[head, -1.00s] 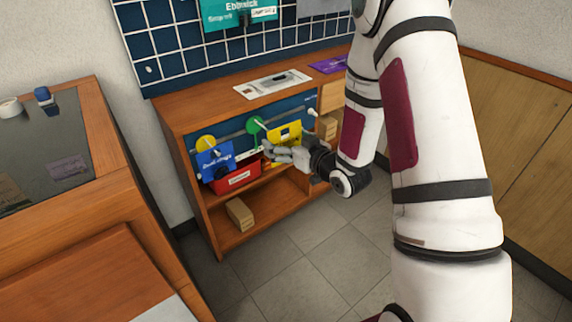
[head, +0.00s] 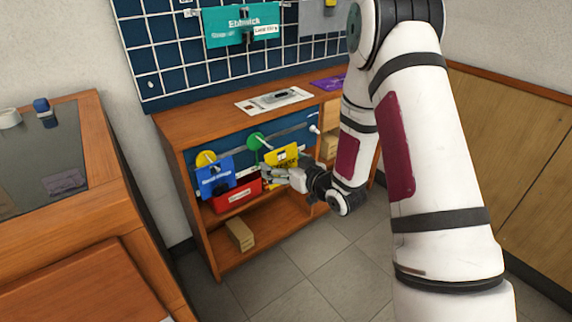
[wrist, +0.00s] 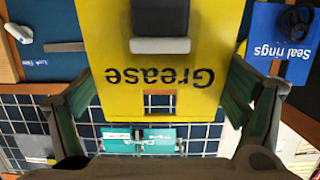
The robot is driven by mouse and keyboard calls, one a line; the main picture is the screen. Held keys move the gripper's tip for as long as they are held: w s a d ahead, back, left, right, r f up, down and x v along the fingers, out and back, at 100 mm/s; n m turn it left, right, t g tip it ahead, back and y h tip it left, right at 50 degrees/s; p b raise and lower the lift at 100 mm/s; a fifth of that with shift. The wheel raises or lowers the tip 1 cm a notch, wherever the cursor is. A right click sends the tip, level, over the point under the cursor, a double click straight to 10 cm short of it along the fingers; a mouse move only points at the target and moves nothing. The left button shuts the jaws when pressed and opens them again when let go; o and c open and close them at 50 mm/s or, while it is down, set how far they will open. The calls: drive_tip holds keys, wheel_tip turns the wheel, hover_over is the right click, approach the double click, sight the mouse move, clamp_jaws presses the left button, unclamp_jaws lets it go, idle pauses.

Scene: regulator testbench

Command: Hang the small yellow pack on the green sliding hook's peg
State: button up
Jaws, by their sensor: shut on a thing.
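The small yellow pack (head: 283,156), lettered "Grease", is in front of the shelf unit's blue panel. In the wrist view the pack (wrist: 110,40) appears upside down, with a rectangular slot near its lower edge and a dark grey block across its face. My gripper (head: 272,174) is shut on the pack, with one finger at each side in the wrist view (wrist: 160,92). The green sliding hook (head: 256,141) is just left of the pack, its peg pointing outward. I cannot tell whether the peg meets the slot.
A blue pack (head: 213,178) hangs at the yellow hook (head: 205,158) on the left. A red bin (head: 237,196) sits below the rail, close under my fingers. A tan box (head: 240,234) lies on the lower shelf. A teal pack (head: 241,25) hangs on the grid above.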

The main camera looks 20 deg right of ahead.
drive_tip(key=x, duration=0.7)
drive_tip(key=shift+r+b, duration=0.2)
drive_tip(key=shift+b, duration=0.25)
drive_tip(key=shift+w, duration=0.1)
idle(0.4)
idle(0.4)
drive_tip(key=o, duration=0.9)
